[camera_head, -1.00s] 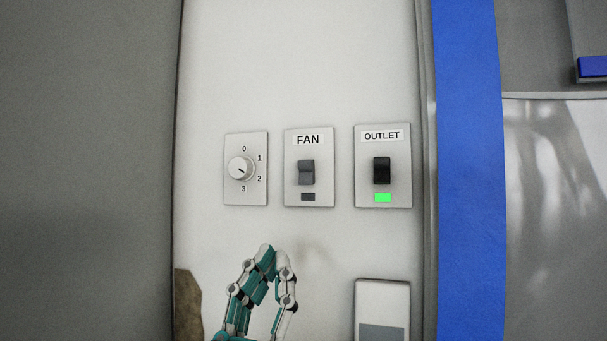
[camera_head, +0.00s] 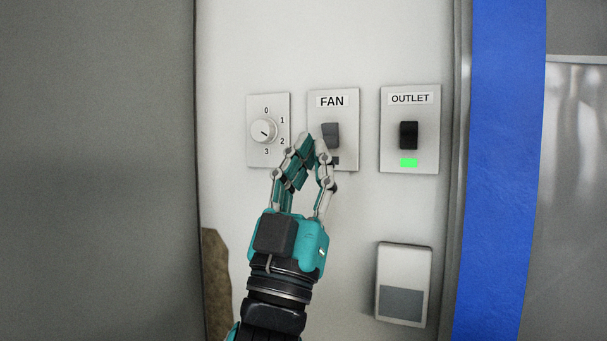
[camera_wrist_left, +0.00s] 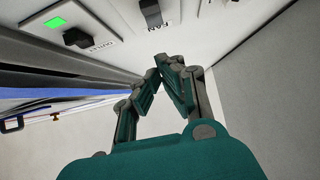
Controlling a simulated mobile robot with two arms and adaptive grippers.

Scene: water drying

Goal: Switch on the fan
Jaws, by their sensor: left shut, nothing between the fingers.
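The fan switch (camera_head: 331,134) is a dark grey rocker on a light plate labelled FAN (camera_head: 350,105), between a dial and the outlet switch. The small indicator under it is dark, and my fingers partly cover it. My left gripper (camera_head: 310,143) is shut and empty. Its fingertips are at the lower left of the fan switch, very close to it; I cannot tell whether they touch. In the left wrist view, the fan switch (camera_wrist_left: 150,12) is beyond the closed fingertips (camera_wrist_left: 170,62), toward the top. My right gripper is not in view.
A round dial (camera_head: 263,131) marked 0 to 3 is left of the fan plate. The outlet switch (camera_head: 408,135) is to the right, with a lit green indicator (camera_head: 408,162). A white box (camera_head: 403,284) is below it. A blue strip (camera_head: 508,170) runs down the right.

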